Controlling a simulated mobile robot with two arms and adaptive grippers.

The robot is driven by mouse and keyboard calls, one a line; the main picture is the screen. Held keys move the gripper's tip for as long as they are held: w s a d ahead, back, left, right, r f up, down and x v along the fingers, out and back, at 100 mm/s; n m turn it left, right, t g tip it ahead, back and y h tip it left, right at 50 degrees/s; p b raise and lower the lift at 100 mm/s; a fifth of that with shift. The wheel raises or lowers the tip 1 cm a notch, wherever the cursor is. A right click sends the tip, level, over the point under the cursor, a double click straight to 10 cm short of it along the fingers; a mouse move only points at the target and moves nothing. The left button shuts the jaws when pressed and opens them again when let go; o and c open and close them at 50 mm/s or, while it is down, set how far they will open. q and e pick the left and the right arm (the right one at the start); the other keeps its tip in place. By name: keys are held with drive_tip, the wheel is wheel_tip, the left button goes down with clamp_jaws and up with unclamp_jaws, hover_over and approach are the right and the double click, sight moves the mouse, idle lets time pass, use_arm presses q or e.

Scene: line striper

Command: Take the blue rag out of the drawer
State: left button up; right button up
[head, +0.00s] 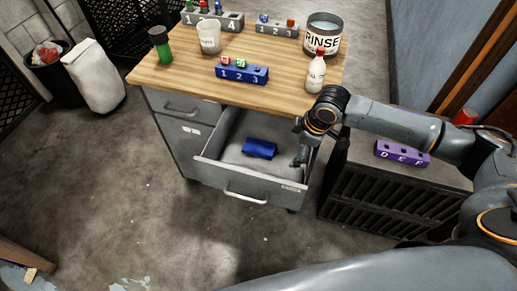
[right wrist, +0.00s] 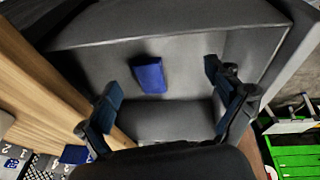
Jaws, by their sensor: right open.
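The blue rag (head: 259,148) lies folded on the floor of the open grey drawer (head: 213,172), near its middle. My right gripper (head: 300,158) is at the right side of the drawer, to the right of the rag and apart from it. In the right wrist view the rag (right wrist: 149,76) shows beyond and between the two spread fingers of this gripper (right wrist: 163,80), which is open and empty. My left gripper is in neither view.
The wooden worktop (head: 165,82) above the drawer holds a blue numbered block (head: 241,75), a white bottle (head: 316,75), a RINSE bucket (head: 323,38) and a white cup (head: 209,40). A dark slatted cabinet (head: 375,200) with a purple block (head: 402,153) stands at right.

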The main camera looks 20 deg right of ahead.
sight(260, 146)
drive_tip(key=b+x, duration=0.2)
drive_tip(key=s+b+x, duration=0.1)
drive_tip(key=b+x, duration=0.1)
drive_tip(key=x, duration=0.1)
drive_tip(key=d+b+x, duration=0.1)
drive_tip(key=b+x, duration=0.1)
drive_tip(key=b, duration=0.1)
drive_tip(key=shift+s+f, duration=0.15)
drive_tip(key=shift+f, duration=0.35)
drive_tip(key=shift+a, duration=0.1)
drive_tip(key=w+a, duration=0.1)
drive_tip(key=w, duration=0.1)
drive_tip(key=w+a, duration=0.3)
drive_tip(key=w, duration=0.2)
drive_tip(key=shift+a, duration=0.2)
drive_tip(key=w+a, duration=0.2)
drive_tip(key=w, duration=0.1)
drive_tip(key=shift+a, duration=0.15)
drive_tip(key=shift+x, duration=1.2)
drive_tip(key=shift+f, duration=0.3)
